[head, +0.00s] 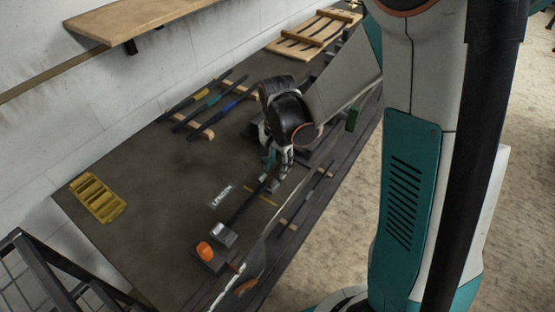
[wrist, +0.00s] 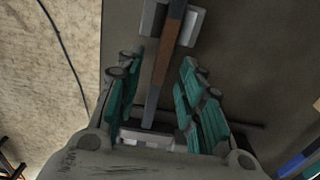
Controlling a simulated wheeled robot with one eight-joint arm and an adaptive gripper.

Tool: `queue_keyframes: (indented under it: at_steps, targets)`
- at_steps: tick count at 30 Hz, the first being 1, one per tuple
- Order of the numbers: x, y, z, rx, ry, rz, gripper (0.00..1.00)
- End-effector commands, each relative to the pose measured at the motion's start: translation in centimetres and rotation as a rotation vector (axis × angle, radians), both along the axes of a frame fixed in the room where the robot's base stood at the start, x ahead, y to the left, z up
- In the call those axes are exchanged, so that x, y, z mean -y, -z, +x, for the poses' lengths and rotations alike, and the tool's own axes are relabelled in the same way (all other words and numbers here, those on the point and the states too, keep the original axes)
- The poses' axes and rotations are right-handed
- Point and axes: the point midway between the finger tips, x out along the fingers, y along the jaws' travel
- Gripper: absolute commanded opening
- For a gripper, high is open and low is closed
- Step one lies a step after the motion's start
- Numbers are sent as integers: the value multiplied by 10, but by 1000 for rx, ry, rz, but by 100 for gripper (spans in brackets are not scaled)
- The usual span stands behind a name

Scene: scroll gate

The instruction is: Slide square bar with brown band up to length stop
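The square bar with the brown band (wrist: 165,55) runs lengthwise between my fingers in the wrist view. Its upper part passes through a light grey block (wrist: 188,25). In the head view the dark bar (head: 247,208) lies on the bench, running from my gripper down to a grey metal block (head: 225,235); its band is hard to make out there. A dark block with an orange knob (head: 204,250) stands just beyond; I cannot tell which of these is the length stop. My gripper (wrist: 160,70) is open, with its teal fingers on either side of the bar and visible gaps. In the head view my gripper (head: 276,167) is low over the bench.
Several bars with coloured bands (head: 203,100) lie on wooden rests at the back. A yellow tray (head: 97,197) is at the left. Another dark bar (head: 305,197) lies on rests near the front edge. The left middle of the bench (head: 150,175) is clear.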

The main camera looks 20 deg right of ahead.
Motion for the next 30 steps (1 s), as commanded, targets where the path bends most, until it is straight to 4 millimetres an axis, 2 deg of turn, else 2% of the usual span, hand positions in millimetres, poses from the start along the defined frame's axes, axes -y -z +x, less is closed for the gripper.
queue_keyframes:
  at_steps: [7, 8, 12, 23, 30]
  targets:
    - [0, 0, 0, 0, 0, 0, 35]
    - [0, 0, 0, 0, 0, 0, 30]
    - [0, 0, 0, 0, 0, 0, 0]
    - [-2, 0, -1, 0, -1, 0, 0]
    - [-10, 1, -7, -2, -1, 3, 0]
